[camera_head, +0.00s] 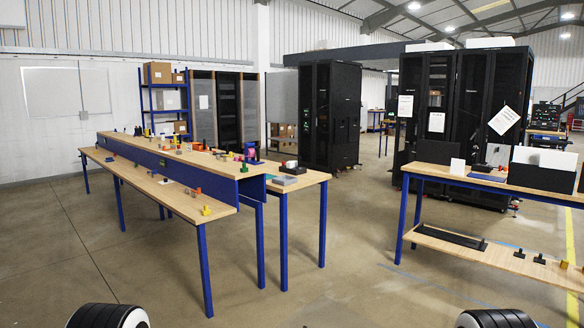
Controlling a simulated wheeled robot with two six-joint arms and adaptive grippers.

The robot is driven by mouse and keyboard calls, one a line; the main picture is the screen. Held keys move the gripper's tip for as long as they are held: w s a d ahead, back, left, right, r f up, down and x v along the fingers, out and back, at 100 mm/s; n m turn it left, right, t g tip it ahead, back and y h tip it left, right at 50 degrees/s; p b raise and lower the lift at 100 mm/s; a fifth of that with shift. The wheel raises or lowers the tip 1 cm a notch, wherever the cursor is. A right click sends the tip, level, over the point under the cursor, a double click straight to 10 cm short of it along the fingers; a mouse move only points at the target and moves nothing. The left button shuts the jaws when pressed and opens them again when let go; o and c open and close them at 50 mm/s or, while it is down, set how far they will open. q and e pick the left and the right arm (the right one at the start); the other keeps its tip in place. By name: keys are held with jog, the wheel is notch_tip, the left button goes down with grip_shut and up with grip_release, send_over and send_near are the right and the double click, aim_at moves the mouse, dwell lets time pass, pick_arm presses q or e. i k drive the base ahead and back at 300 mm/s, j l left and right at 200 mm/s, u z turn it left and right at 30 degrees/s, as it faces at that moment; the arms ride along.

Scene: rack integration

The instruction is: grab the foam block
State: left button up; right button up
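I cannot tell for sure which thing is the foam block. A large black block-like object (541,178) sits on the right workbench (447,174), with a white panel along its top edge. A small grey block (285,181) lies near the front end of the left workbench (309,180). Only rounded black and white parts of my own arms show at the bottom left and bottom right edges. Neither gripper is in view.
The left bench carries several small coloured parts along its length. A black flat piece (450,238) lies on the right bench's lower shelf (482,254). Black server racks (330,117) stand behind. The concrete floor (350,270) between the benches is clear.

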aim_at(293, 163)
jog(key=i+l, duration=0.2)
jog(key=i, duration=1.65)
jog(key=i+l+z, duration=0.1)
jog(key=i, duration=1.75)
